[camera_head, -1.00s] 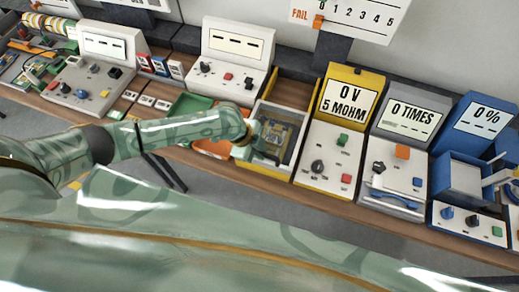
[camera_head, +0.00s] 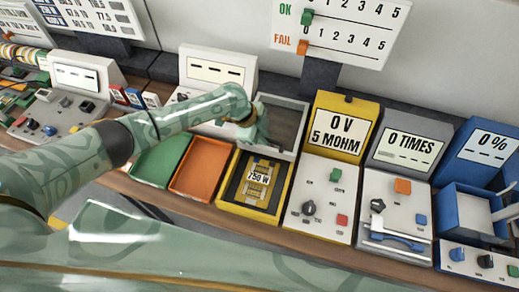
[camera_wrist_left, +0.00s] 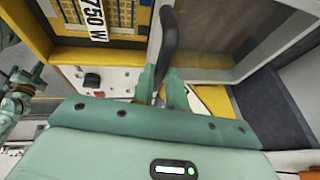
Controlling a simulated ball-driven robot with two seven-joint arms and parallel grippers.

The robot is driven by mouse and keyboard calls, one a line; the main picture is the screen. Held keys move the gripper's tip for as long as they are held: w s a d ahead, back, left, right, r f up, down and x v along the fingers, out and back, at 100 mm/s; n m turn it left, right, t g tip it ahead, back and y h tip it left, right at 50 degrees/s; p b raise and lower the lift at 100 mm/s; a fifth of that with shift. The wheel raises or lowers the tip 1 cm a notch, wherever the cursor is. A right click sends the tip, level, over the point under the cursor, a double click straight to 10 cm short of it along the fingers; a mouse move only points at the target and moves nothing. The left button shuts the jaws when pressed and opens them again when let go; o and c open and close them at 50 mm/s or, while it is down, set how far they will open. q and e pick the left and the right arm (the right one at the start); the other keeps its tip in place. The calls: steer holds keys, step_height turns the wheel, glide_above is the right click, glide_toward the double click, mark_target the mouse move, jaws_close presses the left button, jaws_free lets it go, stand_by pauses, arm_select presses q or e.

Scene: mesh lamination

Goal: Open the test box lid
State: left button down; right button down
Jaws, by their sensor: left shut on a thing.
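The test box (camera_head: 284,207) is a yellow-rimmed box with a part marked 750 W inside. Its lid (camera_head: 291,112), a clear panel in a pale frame, stands raised at the back of the box. My left gripper (camera_head: 257,130) is at the lid's left side. In the left wrist view its fingers (camera_wrist_left: 164,86) are shut on the lid's black handle (camera_wrist_left: 168,38). The lid (camera_wrist_left: 225,35) is to the right there, and the open box (camera_wrist_left: 28,32) at upper left. A green part at that view's left edge may be my right gripper (camera_wrist_left: 17,98); its jaws are unclear.
Orange (camera_head: 203,168) and green (camera_head: 158,163) trays lie left of the box. A 5 MOHM tester (camera_head: 321,205) stands close on its right, then a counter unit (camera_head: 392,225) and a blue unit (camera_head: 465,217). A score board (camera_head: 345,25) rises behind.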

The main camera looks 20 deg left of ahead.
arm_select(q)
steer(key=shift+w, duration=0.85)
steer(key=c, duration=1.4)
jaws_free()
arm_select(e)
steer(key=shift+w+f, duration=0.35)
steer(key=shift+w, duration=0.2)
arm_select(q)
steer(key=shift+s, duration=0.1)
arm_select(e)
steer(key=shift+s, duration=0.1)
